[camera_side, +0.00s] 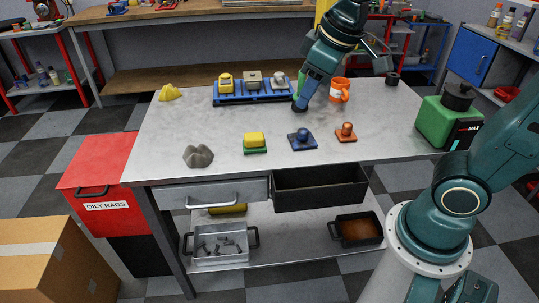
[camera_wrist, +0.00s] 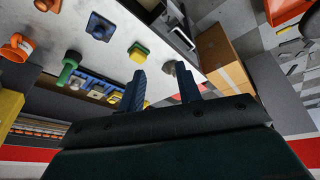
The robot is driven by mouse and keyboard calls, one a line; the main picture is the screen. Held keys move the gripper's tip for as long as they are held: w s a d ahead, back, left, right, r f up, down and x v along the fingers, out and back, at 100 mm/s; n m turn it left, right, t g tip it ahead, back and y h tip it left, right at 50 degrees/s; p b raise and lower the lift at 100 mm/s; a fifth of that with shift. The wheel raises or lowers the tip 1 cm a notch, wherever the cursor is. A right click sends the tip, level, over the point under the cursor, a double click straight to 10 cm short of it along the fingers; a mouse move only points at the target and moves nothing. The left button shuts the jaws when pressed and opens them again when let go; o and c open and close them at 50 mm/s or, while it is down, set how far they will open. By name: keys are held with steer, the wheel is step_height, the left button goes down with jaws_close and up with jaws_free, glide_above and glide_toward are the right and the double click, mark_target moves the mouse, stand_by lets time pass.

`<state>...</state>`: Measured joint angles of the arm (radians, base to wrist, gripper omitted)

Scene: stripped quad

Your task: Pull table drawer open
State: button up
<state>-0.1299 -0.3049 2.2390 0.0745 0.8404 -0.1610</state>
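The table drawer (camera_side: 170,197) is a grey front under the left front edge of the metal table (camera_side: 330,158), with a pale bar handle (camera_side: 211,203). It looks shut. In the wrist view a pale bar at the table edge (camera_wrist: 183,39) seems to be that handle. My gripper (camera_wrist: 160,69) shows in the wrist view with its two dark blue fingers apart and nothing between them. It is above the table and well away from the drawer. In the side view my arm reaches down over the back of the table, and the fingers cannot be made out there.
A black open bin (camera_side: 320,190) hangs right of the drawer. On the table are a grey lump (camera_side: 198,156), a yellow-green block (camera_side: 254,142), blue (camera_side: 302,140) and orange (camera_side: 346,132) knobbed blocks and an orange mug (camera_side: 339,90). A red cabinet (camera_side: 95,170) stands left.

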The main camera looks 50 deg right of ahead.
steer(key=w+a+f+n, duration=0.2)
steer(key=w+a+f, duration=0.1)
steer(key=w, duration=0.4)
steer(key=n+g+h, duration=0.2)
steer(key=n+g, duration=0.1)
steer(key=n, duration=0.1)
glide_above(208, 205)
steer(key=s+a, duration=0.2)
steer(key=s+a+x, duration=0.1)
steer(key=a+x, duration=0.1)
steer(key=x, duration=0.7)
steer(key=s+a+f+x, duration=0.1)
steer(key=x, duration=0.9)
steer(key=shift+a+r, duration=0.2)
steer(key=shift+a, duration=0.1)
steer(key=shift+f, duration=0.15)
steer(key=x, duration=1.3)
steer(key=shift+w+a+f, duration=0.1)
steer(key=shift+w+f, duration=0.15)
steer(key=shift+w, duration=0.05)
jaws_close()
